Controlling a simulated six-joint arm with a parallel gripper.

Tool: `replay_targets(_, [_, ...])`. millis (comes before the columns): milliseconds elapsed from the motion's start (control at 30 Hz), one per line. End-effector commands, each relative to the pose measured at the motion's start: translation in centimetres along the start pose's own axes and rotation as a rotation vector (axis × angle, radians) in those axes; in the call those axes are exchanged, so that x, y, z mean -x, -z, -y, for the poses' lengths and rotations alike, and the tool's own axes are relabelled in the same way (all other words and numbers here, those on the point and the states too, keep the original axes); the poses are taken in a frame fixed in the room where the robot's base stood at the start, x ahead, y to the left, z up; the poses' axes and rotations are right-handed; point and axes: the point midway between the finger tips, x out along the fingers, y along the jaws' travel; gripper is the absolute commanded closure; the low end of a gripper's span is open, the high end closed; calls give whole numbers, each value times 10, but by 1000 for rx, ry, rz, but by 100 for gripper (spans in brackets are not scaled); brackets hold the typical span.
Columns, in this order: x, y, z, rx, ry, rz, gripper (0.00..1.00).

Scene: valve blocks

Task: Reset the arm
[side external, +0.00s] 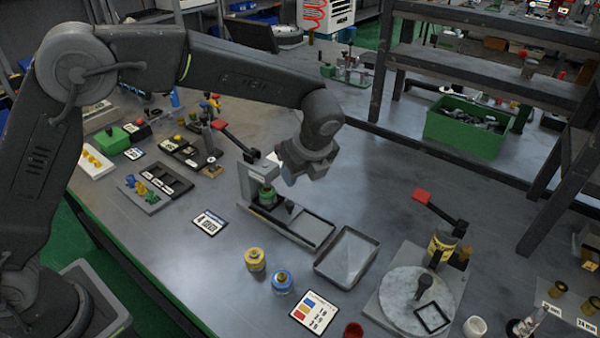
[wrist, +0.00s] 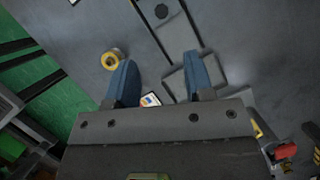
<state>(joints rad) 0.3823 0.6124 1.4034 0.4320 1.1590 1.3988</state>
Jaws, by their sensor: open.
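My gripper (side external: 290,176) hangs at the end of my arm above the middle of the bench, over the grey fixture (side external: 312,232) with its channel-like tray. In the wrist view my gripper (wrist: 160,75) shows two blue fingers spread wide apart with nothing between them but bench. A yellow valve block (side external: 255,259) and a blue valve block (side external: 281,281) stand on the bench in front of the fixture. The yellow one also shows in the wrist view (wrist: 112,59), beside the left finger. A green block (side external: 267,194) sits in the fixture's upright end.
An empty grey tray (side external: 347,257) lies right of the fixture. A round stone plate (side external: 402,297) with a red-handled press stands at the right. A green crate (side external: 466,129) is under the shelf, whose dark posts rise at the back right. Cards (side external: 313,312) lie flat on the bench.

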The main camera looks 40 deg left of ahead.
Motion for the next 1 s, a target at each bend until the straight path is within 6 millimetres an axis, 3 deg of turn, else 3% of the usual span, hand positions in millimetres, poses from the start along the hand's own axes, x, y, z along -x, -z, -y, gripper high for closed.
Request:
replay_targets(200, [7,-7,-6,47,8,-9,52])
replay_targets(367, [38,-33,-36,277,41,-60,52])
replay_targets(500, [69,-56,-80,577,71,-131,52])
replay_targets(700, [100,-74,-149,1007,102,-242,52])
replay_targets(1000, [115,-68,-246,1632,117,-436,52])
